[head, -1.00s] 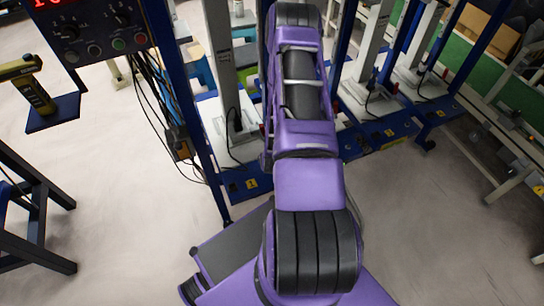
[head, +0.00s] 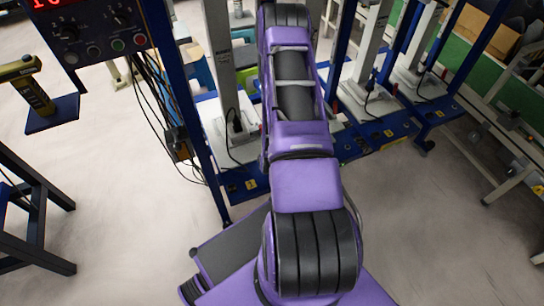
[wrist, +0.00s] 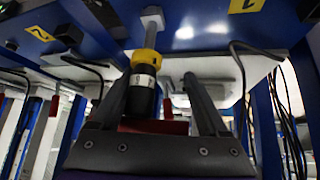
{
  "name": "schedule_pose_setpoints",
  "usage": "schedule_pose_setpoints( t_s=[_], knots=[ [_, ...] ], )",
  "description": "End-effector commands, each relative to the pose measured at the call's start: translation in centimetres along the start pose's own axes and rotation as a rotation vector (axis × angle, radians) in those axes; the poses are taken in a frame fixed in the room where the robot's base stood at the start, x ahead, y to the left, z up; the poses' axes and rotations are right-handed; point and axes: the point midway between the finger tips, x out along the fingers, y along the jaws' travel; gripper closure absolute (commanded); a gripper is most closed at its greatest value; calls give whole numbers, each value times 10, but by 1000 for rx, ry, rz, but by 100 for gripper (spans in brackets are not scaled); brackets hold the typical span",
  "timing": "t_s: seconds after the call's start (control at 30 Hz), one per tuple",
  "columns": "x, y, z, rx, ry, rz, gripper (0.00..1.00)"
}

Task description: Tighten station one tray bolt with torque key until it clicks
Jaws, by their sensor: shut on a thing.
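The torque key (wrist: 143,82), black with a yellow collar, stands between the fingers of my gripper (wrist: 158,82) in the wrist view. My gripper is shut on it. My arm hides the gripper in the head view.
A control box (head: 95,30) with a red display hangs at upper left, with cables below. A yellow-black tool (head: 33,92) stands on a blue shelf (head: 52,113). Blue posts and frames flank my arm. A green-topped bench (head: 470,65) is at right. Floor is open at the lower right.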

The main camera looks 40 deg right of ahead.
Motion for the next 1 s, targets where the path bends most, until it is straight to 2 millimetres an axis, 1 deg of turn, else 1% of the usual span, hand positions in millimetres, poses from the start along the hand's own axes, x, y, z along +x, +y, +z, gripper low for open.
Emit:
schedule_pose_setpoints(
  t_s=[0.27, 0.8, 1.0],
  knots=[
    [-1, 1, -1, 0, 1, 2, 84],
    [-17, 1, -15, -1, 3, 2, 84],
    [-18, 2, -15, -1, 2, 2, 84]
  ],
)
